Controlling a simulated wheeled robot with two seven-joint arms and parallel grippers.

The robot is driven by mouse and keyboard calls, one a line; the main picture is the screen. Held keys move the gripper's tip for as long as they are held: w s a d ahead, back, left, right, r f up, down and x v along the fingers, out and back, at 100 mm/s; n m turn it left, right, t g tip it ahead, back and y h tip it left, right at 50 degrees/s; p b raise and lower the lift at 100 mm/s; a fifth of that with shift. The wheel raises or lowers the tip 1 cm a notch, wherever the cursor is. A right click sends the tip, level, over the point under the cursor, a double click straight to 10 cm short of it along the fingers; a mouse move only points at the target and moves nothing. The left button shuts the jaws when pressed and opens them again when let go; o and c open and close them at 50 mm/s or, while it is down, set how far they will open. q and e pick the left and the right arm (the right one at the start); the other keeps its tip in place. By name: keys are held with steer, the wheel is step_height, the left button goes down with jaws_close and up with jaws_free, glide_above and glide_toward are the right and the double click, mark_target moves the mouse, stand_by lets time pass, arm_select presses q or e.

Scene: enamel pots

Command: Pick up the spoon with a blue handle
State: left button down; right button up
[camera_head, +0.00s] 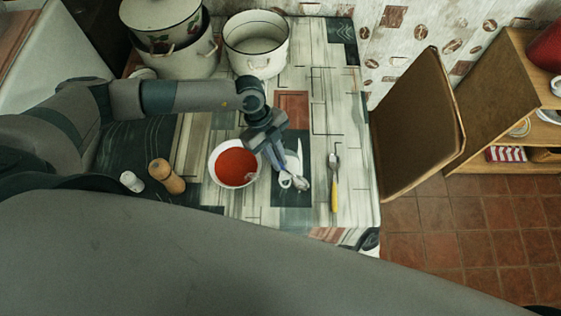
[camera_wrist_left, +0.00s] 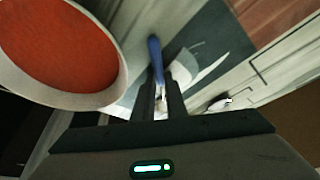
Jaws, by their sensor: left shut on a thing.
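My left gripper (camera_head: 285,174) is over the table, just right of the bowl of red soup. In the left wrist view its fingers (camera_wrist_left: 161,104) are shut on the spoon with a blue handle (camera_wrist_left: 154,55). The blue handle sticks out beyond the fingertips. In the head view the gripper covers much of the spoon, and a shiny metal end (camera_head: 301,184) shows beside the fingers. I cannot tell whether the spoon is clear of the table. My right gripper is not in view.
The soup bowl (camera_head: 213,173) is close on the left. A spoon with a yellow handle (camera_head: 334,194) lies to the right. A wooden shaker (camera_head: 166,176) and a white shaker (camera_head: 131,181) stand left. A pot (camera_head: 257,60) is at the back, a chair (camera_head: 420,130) at right.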

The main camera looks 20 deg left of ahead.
mark_target(281, 165)
arm_select(q)
steer(key=shift+r+b, duration=0.35)
steer(key=shift+r, duration=0.25)
steer(key=r, duration=0.1)
steer(key=r+b, duration=0.1)
steer(key=d+r, duration=0.1)
steer(key=shift+s+r, duration=0.2)
steer(key=shift+s, duration=0.05)
steer(key=s+d+r+b, duration=0.3)
steer(key=d+r, duration=0.3)
steer(key=d, duration=0.3)
steer(key=shift+s+d+r, duration=0.3)
steer(key=shift+s, duration=0.4)
